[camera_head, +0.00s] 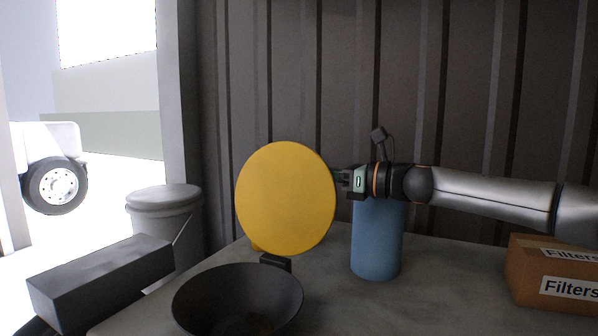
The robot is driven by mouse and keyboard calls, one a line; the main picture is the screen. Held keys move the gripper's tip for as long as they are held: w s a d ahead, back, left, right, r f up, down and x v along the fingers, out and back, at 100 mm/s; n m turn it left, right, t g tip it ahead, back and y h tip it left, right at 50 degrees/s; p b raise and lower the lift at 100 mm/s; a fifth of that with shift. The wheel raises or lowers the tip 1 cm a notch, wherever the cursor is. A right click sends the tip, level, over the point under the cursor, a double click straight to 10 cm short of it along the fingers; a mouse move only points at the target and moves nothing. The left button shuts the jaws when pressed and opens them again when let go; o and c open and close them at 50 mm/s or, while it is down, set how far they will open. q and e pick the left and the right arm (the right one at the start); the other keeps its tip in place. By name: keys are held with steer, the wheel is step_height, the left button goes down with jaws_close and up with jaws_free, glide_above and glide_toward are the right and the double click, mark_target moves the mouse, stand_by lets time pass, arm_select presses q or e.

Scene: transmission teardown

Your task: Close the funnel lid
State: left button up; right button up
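The yellow round funnel lid (286,198) stands upright, tilted open on a dark hinge (275,262) at the back rim of the funnel. The black funnel (238,298) is open at the top, its inside dark; the picture's bottom edge cuts it off. My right gripper (343,181) comes in from the right and is at the right edge of the lid, touching or very close to it. Its fingertips are small and partly hidden by the lid's edge, so I cannot tell whether they grip it. My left gripper is not in view.
A blue cylinder (377,240) stands on the grey table (420,300) just below my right wrist. A cardboard box marked Filters (525,272) is at the right. A dark grey block (100,280) is at the lower left, with a grey lidded bin (163,211) behind it.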

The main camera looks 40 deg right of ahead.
steer(key=shift+s, duration=0.1)
jaws_close()
stand_by(1.4)
